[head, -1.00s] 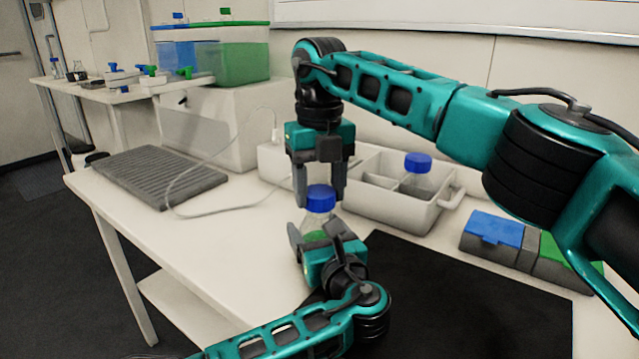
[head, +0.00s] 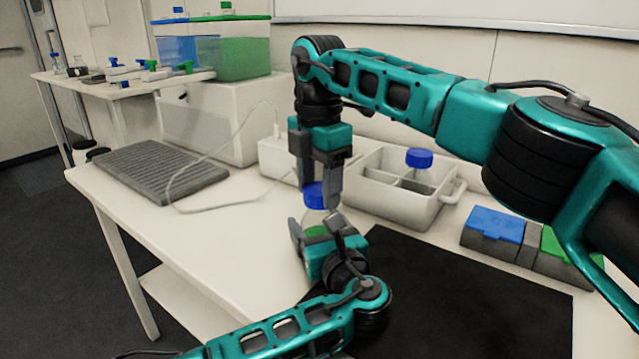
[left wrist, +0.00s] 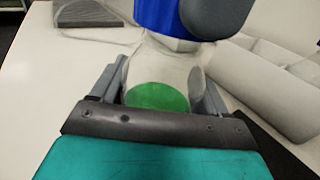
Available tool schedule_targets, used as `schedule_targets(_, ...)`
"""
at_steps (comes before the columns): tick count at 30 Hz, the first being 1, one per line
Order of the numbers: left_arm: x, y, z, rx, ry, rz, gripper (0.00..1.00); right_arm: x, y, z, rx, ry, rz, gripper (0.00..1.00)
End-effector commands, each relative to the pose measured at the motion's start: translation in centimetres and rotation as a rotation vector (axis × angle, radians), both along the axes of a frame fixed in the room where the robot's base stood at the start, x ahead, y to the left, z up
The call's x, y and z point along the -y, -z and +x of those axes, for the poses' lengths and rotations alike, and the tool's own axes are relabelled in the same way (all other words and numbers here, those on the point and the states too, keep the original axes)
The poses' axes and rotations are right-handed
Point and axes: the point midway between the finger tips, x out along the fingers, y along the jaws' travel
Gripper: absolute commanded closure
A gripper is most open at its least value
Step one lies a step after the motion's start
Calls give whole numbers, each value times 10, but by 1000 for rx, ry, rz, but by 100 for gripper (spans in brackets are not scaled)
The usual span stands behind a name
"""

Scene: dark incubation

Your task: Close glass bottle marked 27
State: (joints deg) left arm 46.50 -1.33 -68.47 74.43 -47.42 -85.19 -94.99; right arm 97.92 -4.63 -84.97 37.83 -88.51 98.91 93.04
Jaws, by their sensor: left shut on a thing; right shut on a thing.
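A clear glass bottle (head: 311,218) with a blue cap (head: 314,196) stands upright at the front of the white table, with green contents low inside. It also shows in the left wrist view (left wrist: 165,68), under the blue cap (left wrist: 163,16). No number is readable on it. My left gripper (head: 318,232) is shut around the bottle's body from the front. My right gripper (head: 322,188) comes down from above and is shut on the blue cap, which sits at the bottle's neck. Whether the cap is fully seated cannot be told.
A white divided tray (head: 400,205) behind on the right holds another blue-capped bottle (head: 418,158). A grey ribbed mat (head: 155,172) lies at the left with a cable beside it. A black mat (head: 460,300) covers the front right, near blue and green boxes (head: 492,228).

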Motion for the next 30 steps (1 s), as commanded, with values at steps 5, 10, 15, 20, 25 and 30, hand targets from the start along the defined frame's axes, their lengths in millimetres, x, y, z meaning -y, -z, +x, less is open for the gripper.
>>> schedule_targets(5, 0, 0, 0, -1, 0, 1, 100, 0, 0, 1, 2, 341, 0, 73)
schedule_targets(10, 0, 0, 0, -1, -1, 1, 100, -1, 0, 2, 1, 667, 1, 73)
schedule_targets(15, 0, 0, 0, -1, -1, 1, 100, 0, 0, 3, 0, 988, 0, 73)
schedule_targets(20, 0, 0, 0, -1, -1, 1, 100, 0, 0, 3, 2, 1218, 0, 73)
schedule_targets(25, 0, 0, 0, -1, -1, 1, 100, 0, 0, 3, 2, 1316, 0, 73)
schedule_targets(30, 0, 1, 0, -1, -1, 1, 100, 0, 0, 3, 1, 1322, -1, 73)
